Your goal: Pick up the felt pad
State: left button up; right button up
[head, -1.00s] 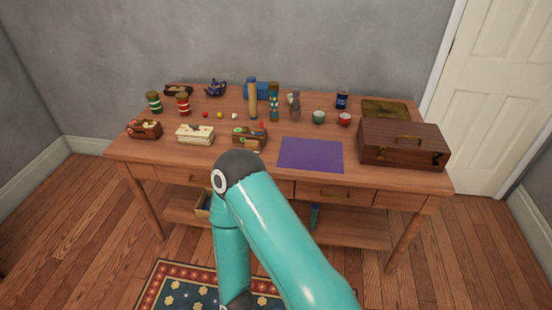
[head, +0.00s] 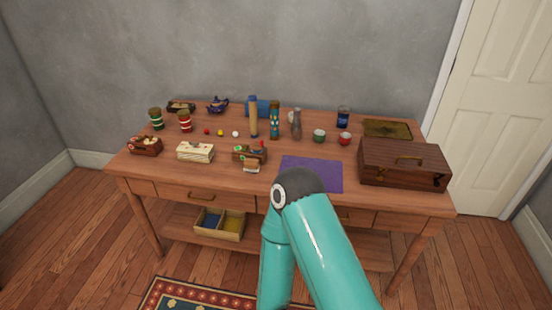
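A flat purple pad (head: 313,173), which looks like the felt pad, lies on the front middle of the wooden table (head: 225,178). My teal arm rises from the bottom of the head view, and its dark elbow joint overlaps the pad's lower front edge. The rest of the pad is uncovered. Neither of my grippers shows in the head view.
A brown wooden case (head: 403,165) stands right of the pad, and a small decorated box (head: 249,153) stands left of it. Bottles, cups and jars stand behind.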

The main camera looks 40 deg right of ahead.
aim_at(250, 164)
jog(key=z, duration=0.4)
jog(key=i, duration=0.9)
jog(key=z, duration=0.55)
jog(key=i, duration=0.55)
jog(key=u, duration=0.3)
